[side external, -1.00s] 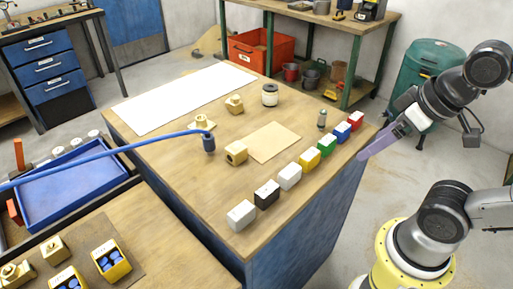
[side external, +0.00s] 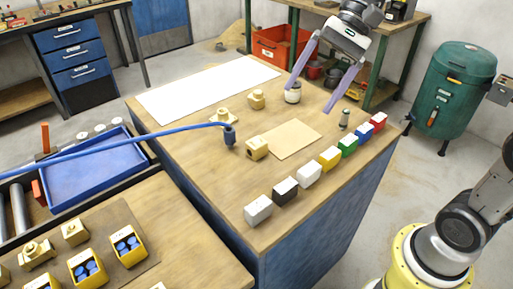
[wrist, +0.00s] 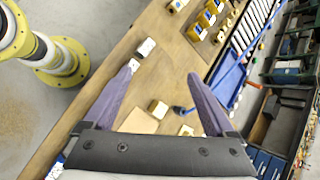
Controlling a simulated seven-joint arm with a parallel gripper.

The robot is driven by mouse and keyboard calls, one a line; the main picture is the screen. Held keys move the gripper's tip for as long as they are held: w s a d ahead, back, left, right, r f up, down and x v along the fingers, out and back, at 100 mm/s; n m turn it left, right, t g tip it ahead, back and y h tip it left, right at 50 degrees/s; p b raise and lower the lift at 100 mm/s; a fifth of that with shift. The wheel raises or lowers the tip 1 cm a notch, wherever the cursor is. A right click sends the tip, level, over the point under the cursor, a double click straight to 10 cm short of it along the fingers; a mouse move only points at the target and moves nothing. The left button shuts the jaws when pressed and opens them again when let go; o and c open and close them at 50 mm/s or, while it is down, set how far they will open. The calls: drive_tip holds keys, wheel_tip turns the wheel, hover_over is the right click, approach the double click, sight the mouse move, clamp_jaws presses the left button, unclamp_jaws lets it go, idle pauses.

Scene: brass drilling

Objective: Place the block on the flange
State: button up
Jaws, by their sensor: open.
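Several coloured blocks stand in a row along the table's right edge: grey-white (side external: 258,208), black (side external: 285,188), white (side external: 309,174), yellow (side external: 330,157), green (side external: 347,145), blue (side external: 364,131) and red (side external: 379,121). A brass block with a round hole (side external: 257,148) lies by the tan sheet; it also shows in the wrist view (wrist: 157,109). A brass piece with a flat flange-like base (side external: 223,117) sits behind the hose nozzle. Another brass piece (side external: 257,99) stands farther back. Which is meant is unclear. My gripper (side external: 306,101) is open and empty, above the table's far right part.
A blue hose with a dark nozzle (side external: 230,136) reaches over the table. A jar (side external: 293,92) and small bottle (side external: 344,119) stand near my fingers. A white sheet (side external: 205,88) and tan sheet (side external: 294,138) lie flat. A blue tray (side external: 90,170) is at left.

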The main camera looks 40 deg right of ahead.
drive_tip(key=w+d+f+m+g+y, duration=0.1)
drive_tip(key=w+d+f+m+y, duration=0.2)
drive_tip(key=w, duration=0.7)
drive_tip(key=w+d+f+m+y, duration=0.1)
drive_tip(key=w+d+f+m, duration=0.1)
drive_tip(key=w+d+f, duration=0.3)
drive_tip(key=w+f+m+y, duration=0.1)
drive_tip(key=w+f, duration=0.1)
drive_tip(key=f, duration=0.5)
drive_tip(key=m+y, duration=0.1)
drive_tip(key=m, duration=0.1)
approach(250, 149)
drive_tip(key=d, duration=0.3)
drive_tip(key=shift+w+r, duration=0.15)
drive_tip(key=shift+w, duration=0.1)
drive_tip(key=shift+f, duration=0.2)
drive_tip(key=x, duration=0.8)
drive_tip(key=a, duration=0.4)
drive_tip(key=shift+s+a+f, duration=0.25)
drive_tip(key=shift+f, duration=0.05)
drive_tip(key=shift+a+f, duration=0.2)
drive_tip(key=shift+a, duration=0.2)
clamp_jaws()
